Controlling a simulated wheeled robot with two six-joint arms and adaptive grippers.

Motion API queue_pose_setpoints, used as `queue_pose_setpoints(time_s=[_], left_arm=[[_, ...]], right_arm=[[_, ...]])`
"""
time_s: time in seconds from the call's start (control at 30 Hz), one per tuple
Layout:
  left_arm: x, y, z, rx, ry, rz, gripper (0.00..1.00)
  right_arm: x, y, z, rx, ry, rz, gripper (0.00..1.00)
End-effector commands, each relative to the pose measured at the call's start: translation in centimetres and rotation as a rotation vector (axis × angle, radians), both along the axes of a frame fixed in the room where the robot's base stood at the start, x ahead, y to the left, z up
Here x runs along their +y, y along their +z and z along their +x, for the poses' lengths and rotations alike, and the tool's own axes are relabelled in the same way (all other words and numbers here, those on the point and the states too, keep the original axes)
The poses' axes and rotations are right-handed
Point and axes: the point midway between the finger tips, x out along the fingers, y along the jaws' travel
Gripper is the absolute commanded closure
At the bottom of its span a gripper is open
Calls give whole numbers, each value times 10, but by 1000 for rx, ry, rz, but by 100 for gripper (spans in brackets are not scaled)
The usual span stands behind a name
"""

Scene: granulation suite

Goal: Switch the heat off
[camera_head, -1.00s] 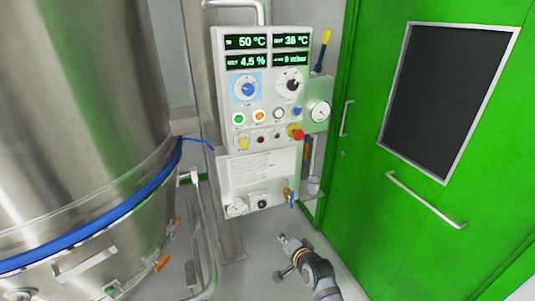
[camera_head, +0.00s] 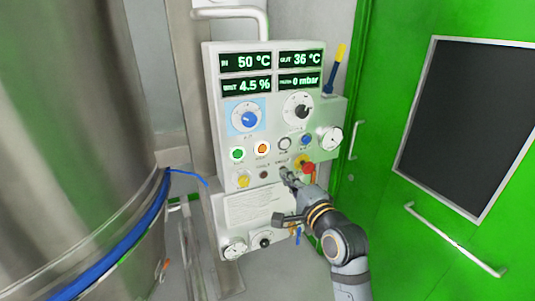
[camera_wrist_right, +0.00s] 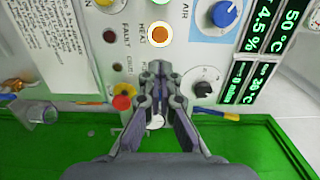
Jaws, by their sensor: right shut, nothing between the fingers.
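The white control panel (camera_head: 213,130) fills the middle of the head view. The heat button (camera_head: 262,148), round and lit orange, sits in its button row, right of a lit green button (camera_head: 237,154). In the right wrist view the heat button (camera_wrist_right: 159,34) shows near the top, with the word HEAT beside it. My right gripper (camera_head: 287,174) is shut and empty, in front of the panel, below and right of the heat button. In the right wrist view its fingertips (camera_wrist_right: 159,70) point at the panel just short of the button in the picture. My left gripper is not in view.
A red knob on yellow (camera_head: 308,168) is close right of my right gripper. A blue dial (camera_head: 246,117) and a black dial (camera_head: 298,107) are above the buttons. A steel vessel (camera_head: 90,110) stands left, a green door (camera_head: 390,200) right.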

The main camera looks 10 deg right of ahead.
Motion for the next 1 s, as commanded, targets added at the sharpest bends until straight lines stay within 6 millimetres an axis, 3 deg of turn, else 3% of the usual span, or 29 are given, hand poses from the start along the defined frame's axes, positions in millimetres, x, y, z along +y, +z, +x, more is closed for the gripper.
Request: queue_pose_setpoints(time_s=[0.23,0.53,0.7,1.0], left_arm=[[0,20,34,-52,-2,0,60],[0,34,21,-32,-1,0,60],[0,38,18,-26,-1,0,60],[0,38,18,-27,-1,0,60]], right_arm=[[10,4,51,1,1,2,100],[21,3,107,1,1,0,100],[24,1,122,0,0,-1,100],[25,0,126,0,0,0,100]])
